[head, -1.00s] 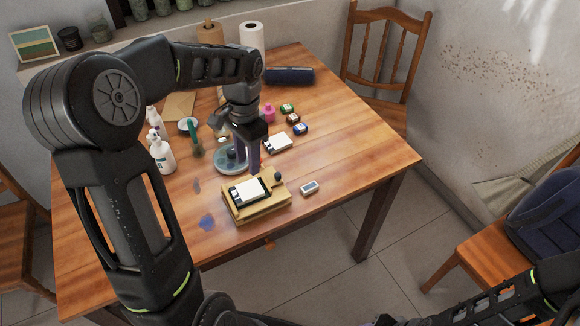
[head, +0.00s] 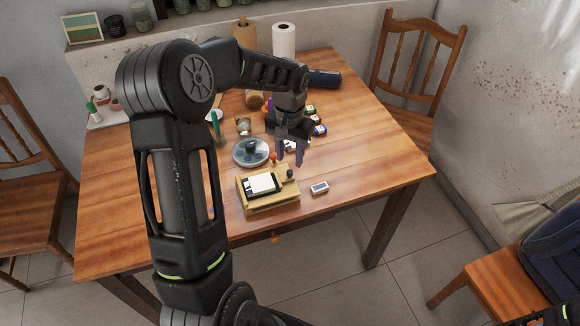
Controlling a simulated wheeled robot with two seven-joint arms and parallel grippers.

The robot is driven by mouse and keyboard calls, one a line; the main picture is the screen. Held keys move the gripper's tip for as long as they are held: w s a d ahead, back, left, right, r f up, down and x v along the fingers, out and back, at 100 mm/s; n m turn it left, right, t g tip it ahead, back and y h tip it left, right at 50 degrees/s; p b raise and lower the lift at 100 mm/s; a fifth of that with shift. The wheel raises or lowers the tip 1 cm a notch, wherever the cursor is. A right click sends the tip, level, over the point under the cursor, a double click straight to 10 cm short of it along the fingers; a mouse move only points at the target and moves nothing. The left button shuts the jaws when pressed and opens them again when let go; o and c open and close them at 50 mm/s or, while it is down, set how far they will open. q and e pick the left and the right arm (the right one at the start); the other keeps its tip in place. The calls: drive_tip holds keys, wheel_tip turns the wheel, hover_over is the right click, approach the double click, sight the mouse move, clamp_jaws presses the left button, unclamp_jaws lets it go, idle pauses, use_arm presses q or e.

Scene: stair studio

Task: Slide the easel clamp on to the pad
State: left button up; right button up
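A small wooden easel (head: 281,202) lies low on the table's near side. A white pad (head: 262,183) with black edging rests on its sloped face. A dark round knob (head: 290,174) and a small red ball (head: 273,157) show at its far side. I cannot clearly make out which part is the clamp.
A round grey dish (head: 251,152) with a dark object stands left of my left gripper. Small jars (head: 319,130) stand right of it. A small grey-white box (head: 320,188) lies right of the easel. The table's right side is clear. A chair (head: 407,75) stands behind.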

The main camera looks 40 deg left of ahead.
sight(289, 171)
use_arm(q)
wheel_tip(289, 171, down, 6)
drive_tip(key=shift+r+p, duration=0.25)
drive_tip(key=shift+p, duration=0.1)
clamp_jaws()
idle(1.3)
